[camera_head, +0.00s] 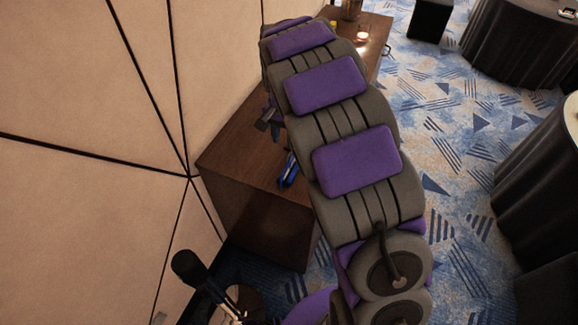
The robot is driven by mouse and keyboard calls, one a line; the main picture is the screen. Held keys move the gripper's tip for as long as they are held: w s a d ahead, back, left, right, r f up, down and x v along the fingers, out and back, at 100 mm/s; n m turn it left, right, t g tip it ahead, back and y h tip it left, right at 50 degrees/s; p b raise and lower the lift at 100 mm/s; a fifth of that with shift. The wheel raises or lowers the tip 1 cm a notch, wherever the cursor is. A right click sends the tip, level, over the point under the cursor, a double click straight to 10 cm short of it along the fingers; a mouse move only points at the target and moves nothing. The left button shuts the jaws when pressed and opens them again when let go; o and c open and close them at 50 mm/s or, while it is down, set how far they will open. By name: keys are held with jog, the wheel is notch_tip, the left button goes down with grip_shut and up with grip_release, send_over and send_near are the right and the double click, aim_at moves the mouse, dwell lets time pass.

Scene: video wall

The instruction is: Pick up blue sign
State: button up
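A small blue object (288,170), likely the blue sign, is on the brown wooden table (238,152), close to the left edge of my arm. It looks narrow and tilted from here, and my arm may hide part of it. My purple and grey arm reaches up the picture over the table. A dark part that appears to be my gripper (268,120) shows at the arm's left side, above and left of the blue object in the picture. It looks apart from the blue object. Its fingers are too small and too covered to tell open from shut.
A panelled beige wall (90,90) runs along the left. A lit candle (362,37) and a small yellow item stand at the table's far end. Black-draped tables (520,45) stand at right. Patterned blue carpet (455,150) is open between. A black-headed stand (190,268) is at lower left.

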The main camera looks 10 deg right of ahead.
aim_at(285, 169)
notch_tip(285, 169, down, 12)
jog(key=shift+w+r+b, duration=0.1)
jog(key=shift+r+b, duration=0.1)
jog(key=shift+b, duration=1)
jog(key=shift+w+d+f+b, duration=0.1)
jog(key=shift+f+b, duration=0.8)
jog(key=shift+f, duration=2.15)
jog(key=shift+r, duration=0.1)
grip_shut()
